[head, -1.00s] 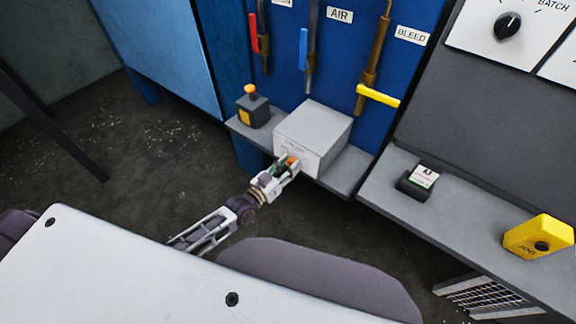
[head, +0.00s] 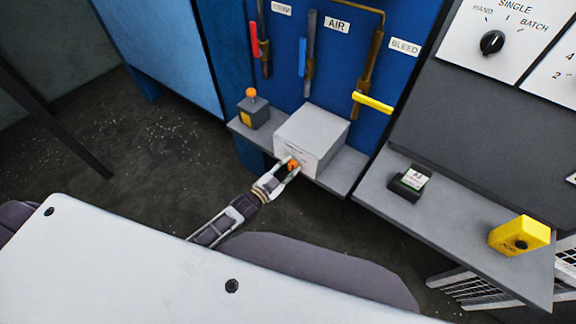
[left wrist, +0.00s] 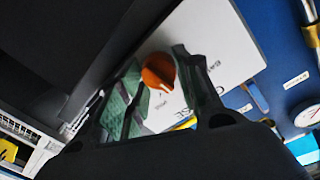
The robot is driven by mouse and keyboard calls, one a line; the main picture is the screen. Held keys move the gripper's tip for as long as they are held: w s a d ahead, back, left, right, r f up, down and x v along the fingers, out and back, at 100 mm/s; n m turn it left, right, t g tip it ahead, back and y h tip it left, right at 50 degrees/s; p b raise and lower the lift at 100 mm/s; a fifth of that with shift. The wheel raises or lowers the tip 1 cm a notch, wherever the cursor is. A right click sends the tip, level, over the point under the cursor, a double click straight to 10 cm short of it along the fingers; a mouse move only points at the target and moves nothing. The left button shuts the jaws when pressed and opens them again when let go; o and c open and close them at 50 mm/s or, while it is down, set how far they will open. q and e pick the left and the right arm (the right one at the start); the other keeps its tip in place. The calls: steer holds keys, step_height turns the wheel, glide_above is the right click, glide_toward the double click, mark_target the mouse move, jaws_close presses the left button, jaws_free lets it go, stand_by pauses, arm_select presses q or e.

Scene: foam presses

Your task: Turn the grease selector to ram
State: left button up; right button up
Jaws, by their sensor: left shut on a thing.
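The grease selector is an orange knob (head: 293,164) on the white front plate of a grey box (head: 312,131). In the left wrist view the knob (left wrist: 158,72) shows a pale pointer line, and the lettering on the plate (left wrist: 222,62) is too blurred and slanted to read surely. My left gripper (head: 287,167) is at the front of the box with its fingers either side of the knob, shut on it. Its green-padded fingers also show in the left wrist view (left wrist: 160,85). My right gripper is not in view.
Left of the box on the same shelf stands a small box with an orange button (head: 250,92). Behind are red, blue and yellow valve handles (head: 372,102). A desk to the right holds a yellow box (head: 520,235) and a dark holder with a card (head: 409,183).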

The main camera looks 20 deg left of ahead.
arm_select(q)
steer(key=shift+m, duration=0.4)
steer(key=o, duration=1)
steer(key=shift+v, duration=6)
steer(key=shift+d, duration=0.1)
